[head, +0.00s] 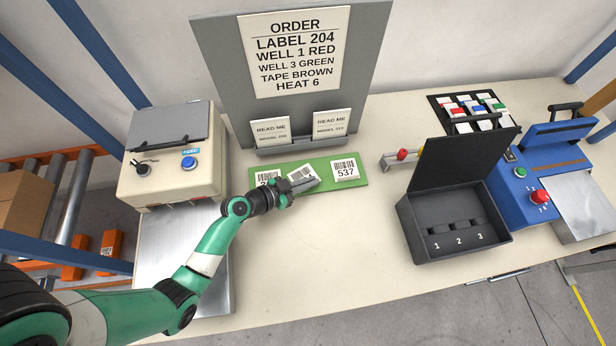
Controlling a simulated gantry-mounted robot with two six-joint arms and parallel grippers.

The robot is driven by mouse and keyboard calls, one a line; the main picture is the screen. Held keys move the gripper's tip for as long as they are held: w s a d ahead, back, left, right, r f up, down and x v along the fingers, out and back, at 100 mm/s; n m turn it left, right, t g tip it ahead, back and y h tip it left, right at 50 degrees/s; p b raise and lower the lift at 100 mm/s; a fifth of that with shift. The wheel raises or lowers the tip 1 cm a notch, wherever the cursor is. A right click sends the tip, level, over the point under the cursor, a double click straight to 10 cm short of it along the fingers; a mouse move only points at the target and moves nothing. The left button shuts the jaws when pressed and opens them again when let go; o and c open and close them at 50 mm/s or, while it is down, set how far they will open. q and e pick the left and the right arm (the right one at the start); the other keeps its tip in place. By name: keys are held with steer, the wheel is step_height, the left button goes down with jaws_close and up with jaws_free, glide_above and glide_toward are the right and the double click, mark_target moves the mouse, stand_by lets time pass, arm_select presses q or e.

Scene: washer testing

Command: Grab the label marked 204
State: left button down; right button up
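Three white barcode labels lie in a row on a green mat (325,187). The left label (266,176) is partly covered by my gripper, and only part of its number, perhaps starting with 2, shows. The middle label (303,174) sits at a slant, with its number hidden behind the fingers. The right label (345,168) reads 537. My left gripper (304,185) is low over the mat, its fingertips at the near edge of the middle label. Whether the fingers are open or closed on that label cannot be made out. My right gripper is out of view.
An order board (296,50) with two "read me" cards stands behind the mat. A beige machine (170,155) is at left. An open black box (455,215) with wells 1, 2, 3 and a blue machine (545,160) are at right. The front middle table is clear.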

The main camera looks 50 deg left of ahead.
arm_select(q)
steer(key=shift+r+p, duration=0.3)
steer(key=shift+r, duration=0.2)
step_height(320, 180, up, 3)
steer(key=shift+f+p, duration=0.15)
steer(key=shift+p, duration=0.55)
steer(key=d+r+p, duration=0.7)
steer(key=d+r, duration=0.2)
steer(key=d, duration=0.5)
steer(key=shift+w+r, duration=0.15)
steer(key=shift+w, duration=0.15)
